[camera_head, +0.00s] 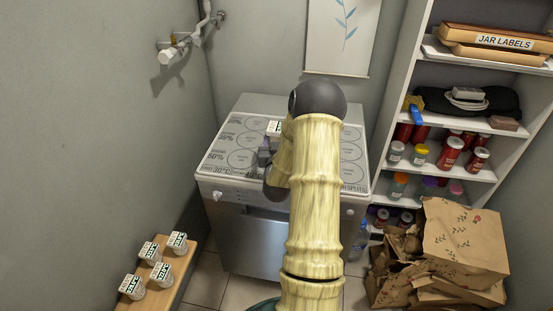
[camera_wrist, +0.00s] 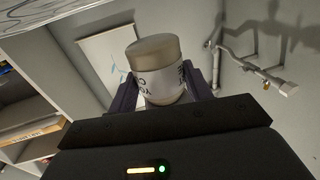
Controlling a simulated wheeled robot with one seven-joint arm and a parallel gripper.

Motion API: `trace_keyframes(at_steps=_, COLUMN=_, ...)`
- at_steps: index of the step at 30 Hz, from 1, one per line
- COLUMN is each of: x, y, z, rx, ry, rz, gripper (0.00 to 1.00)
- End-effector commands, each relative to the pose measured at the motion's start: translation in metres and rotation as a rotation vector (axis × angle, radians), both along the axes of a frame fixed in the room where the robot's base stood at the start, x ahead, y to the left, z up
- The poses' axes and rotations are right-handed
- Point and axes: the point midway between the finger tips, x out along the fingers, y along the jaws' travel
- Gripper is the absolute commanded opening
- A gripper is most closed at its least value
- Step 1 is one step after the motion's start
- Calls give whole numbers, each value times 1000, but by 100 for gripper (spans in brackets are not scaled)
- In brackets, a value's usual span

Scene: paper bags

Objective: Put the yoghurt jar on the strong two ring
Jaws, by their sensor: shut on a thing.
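The yoghurt jar shows in the wrist view (camera_wrist: 160,75) with a beige lid and a white label. My gripper (camera_wrist: 163,92) is shut on it, one dark finger on each side. In the head view the jar (camera_head: 274,128) is above the left part of a white worktop (camera_head: 247,108), and my gripper (camera_head: 267,152) is partly behind my arm. The worktop has several printed rings with percentage and temperature marks along its left and front edges. The ring names are too small to read, so I cannot tell which is strong two. My arm hides the middle rings.
Several similar white jars (camera_head: 160,272) stand on a wooden bench (camera_head: 176,290) at the lower left. Shelves (camera_head: 470,166) with cans and jars stand at the right. Crumpled paper bags (camera_head: 455,245) lie below them. A pipe with a tap (camera_head: 185,42) is on the left wall.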

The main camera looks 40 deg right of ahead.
Motion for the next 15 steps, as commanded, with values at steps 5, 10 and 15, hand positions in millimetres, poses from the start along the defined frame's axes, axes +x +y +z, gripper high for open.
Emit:
trace_keyframes(at_steps=5, x=0, y=0, z=-23, rx=-1, ry=-2, rz=-1, gripper=13)
trace_keyframes(at_steps=10, x=1, y=0, z=-25, rx=-3, ry=-4, rz=0, gripper=13)
trace_keyframes(at_steps=15, x=0, y=0, z=-26, rx=-2, ry=-3, rz=0, gripper=13)
